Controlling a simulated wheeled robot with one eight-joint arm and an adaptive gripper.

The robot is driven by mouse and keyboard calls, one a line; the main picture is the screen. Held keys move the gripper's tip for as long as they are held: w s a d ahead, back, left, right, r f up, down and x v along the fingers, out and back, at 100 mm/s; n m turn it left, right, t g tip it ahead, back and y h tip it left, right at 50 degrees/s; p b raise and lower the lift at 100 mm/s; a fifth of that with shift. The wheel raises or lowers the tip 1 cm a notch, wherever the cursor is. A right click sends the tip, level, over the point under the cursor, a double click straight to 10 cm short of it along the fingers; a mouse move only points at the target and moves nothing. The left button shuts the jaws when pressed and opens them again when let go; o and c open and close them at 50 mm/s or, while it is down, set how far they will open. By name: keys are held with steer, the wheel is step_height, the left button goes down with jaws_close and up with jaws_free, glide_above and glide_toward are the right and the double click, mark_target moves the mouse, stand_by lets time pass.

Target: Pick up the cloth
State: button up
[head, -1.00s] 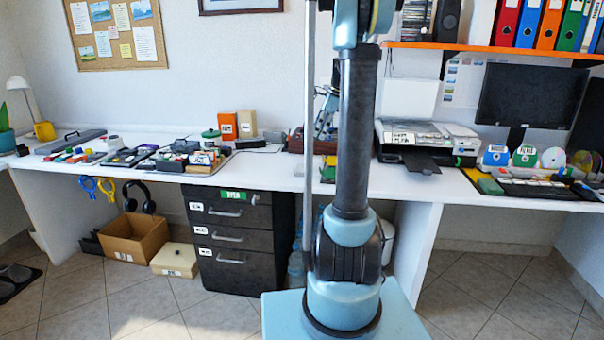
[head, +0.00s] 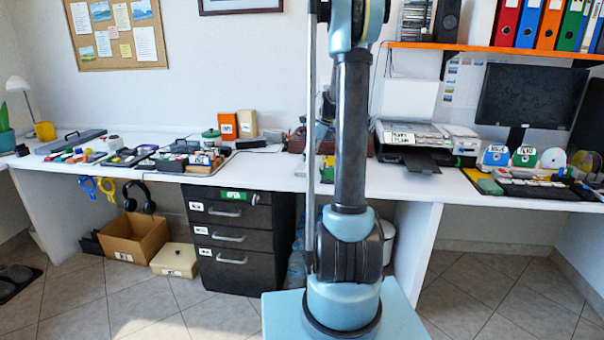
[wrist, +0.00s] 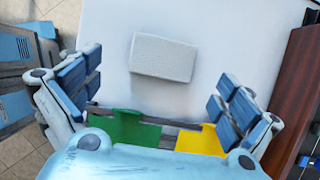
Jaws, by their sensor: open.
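The cloth looks like a pale grey, finely textured, folded rectangle (wrist: 163,57). It lies flat on the white desk (wrist: 225,25) in the upper middle of the wrist view. My gripper (wrist: 158,88) is open and empty, with its blue-padded fingers spread to the left and right of the cloth in that picture. The cloth is ahead of the palm, and no finger appears to touch it. I cannot tell the height above the desk.
A green piece (wrist: 130,130) and a yellow piece (wrist: 200,142) lie near the palm. A dark brown object (wrist: 296,85) stands at the right. The head view shows a printer (head: 410,135) right of my arm and a cluttered tray (head: 190,160) to the left, with bare desk (head: 262,172) between.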

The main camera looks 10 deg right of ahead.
mark_target(302, 167)
steer(key=shift+w+x, duration=0.15)
steer(key=shift+x, duration=1.25)
steer(key=shift+w+x, duration=0.1)
steer(key=shift+x, duration=1.3)
steer(key=shift+d, duration=0.15)
steer(key=c, duration=1.1)
steer(key=shift+c, duration=0.2)
